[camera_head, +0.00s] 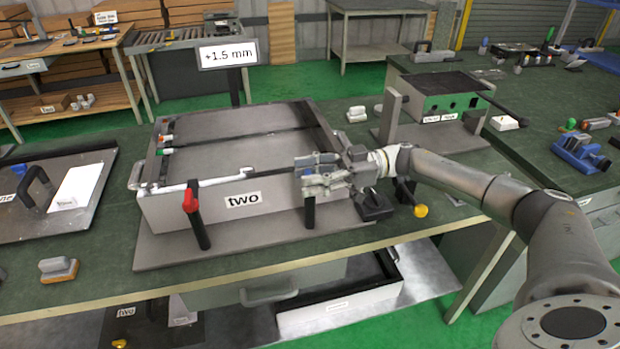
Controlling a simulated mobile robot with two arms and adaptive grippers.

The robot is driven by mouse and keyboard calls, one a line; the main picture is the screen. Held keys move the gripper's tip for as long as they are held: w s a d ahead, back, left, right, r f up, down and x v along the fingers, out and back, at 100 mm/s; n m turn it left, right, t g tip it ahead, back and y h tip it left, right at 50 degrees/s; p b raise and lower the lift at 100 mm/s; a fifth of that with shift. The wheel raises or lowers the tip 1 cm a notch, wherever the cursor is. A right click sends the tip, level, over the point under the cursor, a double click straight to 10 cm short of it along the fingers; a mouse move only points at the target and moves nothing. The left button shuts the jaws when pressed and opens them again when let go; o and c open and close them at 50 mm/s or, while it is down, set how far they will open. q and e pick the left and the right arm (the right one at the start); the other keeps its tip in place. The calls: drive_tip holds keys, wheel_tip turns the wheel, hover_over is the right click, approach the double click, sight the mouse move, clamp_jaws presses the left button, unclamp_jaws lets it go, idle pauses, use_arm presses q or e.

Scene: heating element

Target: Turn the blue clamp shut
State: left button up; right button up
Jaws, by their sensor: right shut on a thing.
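The grey box labelled "two" (245,200) stands on the workbench. A red-handled clamp (191,200) is on the left part of its front side. A second clamp, taken as the blue clamp (309,212), is on the right part of the front; its dark post shows, but its upper part is mostly hidden by my right gripper. My right gripper (312,172) comes in from the right and is shut on this clamp at the box's front rim. The handle's angle cannot be made out. My left gripper is not in view.
A yellow-knobbed lever (412,198) and a black block (372,204) are just right of the box. A "+1.5 mm" display (228,53) stands behind it. A green-and-grey fixture (440,98) is at the back right.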

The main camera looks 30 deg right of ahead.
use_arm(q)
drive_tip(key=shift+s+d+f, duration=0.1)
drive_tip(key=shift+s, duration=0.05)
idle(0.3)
use_arm(e)
drive_tip(key=o, duration=1.4)
drive_tip(key=shift+o, duration=0.4)
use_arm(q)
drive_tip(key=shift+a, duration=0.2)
use_arm(e)
drive_tip(key=v, duration=1.2)
drive_tip(key=shift+w, duration=0.15)
